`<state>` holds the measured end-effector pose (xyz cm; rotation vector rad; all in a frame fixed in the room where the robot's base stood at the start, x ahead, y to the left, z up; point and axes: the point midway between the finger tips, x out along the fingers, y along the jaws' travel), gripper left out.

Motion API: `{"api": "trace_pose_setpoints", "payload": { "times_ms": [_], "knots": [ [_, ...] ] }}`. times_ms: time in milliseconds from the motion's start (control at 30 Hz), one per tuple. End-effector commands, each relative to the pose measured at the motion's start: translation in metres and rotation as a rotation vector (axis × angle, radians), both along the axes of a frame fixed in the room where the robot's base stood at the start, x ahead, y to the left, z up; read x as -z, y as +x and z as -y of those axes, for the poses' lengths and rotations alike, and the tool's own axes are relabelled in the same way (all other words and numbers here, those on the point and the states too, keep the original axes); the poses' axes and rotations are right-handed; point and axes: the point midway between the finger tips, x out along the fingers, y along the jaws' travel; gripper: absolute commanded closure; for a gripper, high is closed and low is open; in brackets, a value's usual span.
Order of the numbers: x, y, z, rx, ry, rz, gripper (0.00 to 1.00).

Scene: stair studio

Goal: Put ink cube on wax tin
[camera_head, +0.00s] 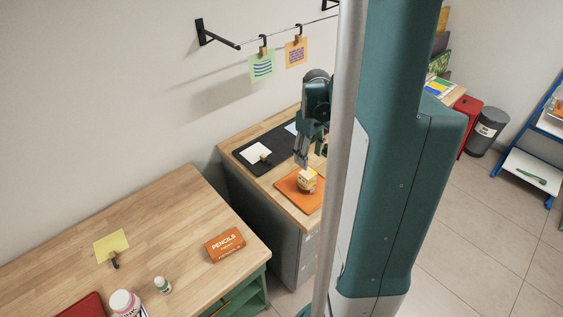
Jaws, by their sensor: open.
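My gripper (301,162) points down over the orange mat (290,192) on the far worktop. It is open, with its fingertips just above or beside a small cream and tan object (307,181). That object stands on the mat and is too small to tell whether it is the ink cube, the wax tin or both together. I cannot tell whether the fingers touch it. No other thing is clearly the ink cube or the wax tin. My own column hides the right side of this worktop.
A black mat (249,161) with a white card (257,152) and a clip lies left of the orange mat. The nearer table holds a pencils box (225,245), a yellow note (111,245), a white bottle (125,303) and a small bottle (162,286). A gap separates the tables.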

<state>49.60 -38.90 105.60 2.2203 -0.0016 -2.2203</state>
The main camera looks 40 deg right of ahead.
Motion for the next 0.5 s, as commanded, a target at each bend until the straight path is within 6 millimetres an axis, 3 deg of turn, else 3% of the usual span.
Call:
{"api": "trace_pose_setpoints", "payload": {
  "times_ms": [267,500],
  "knots": [
    [-0.006,0.003,-0.008,-0.001,-0.006,0.008,0.52],
    [-0.030,0.012,-0.039,-0.004,-0.031,0.043,0.52]
  ]
}}
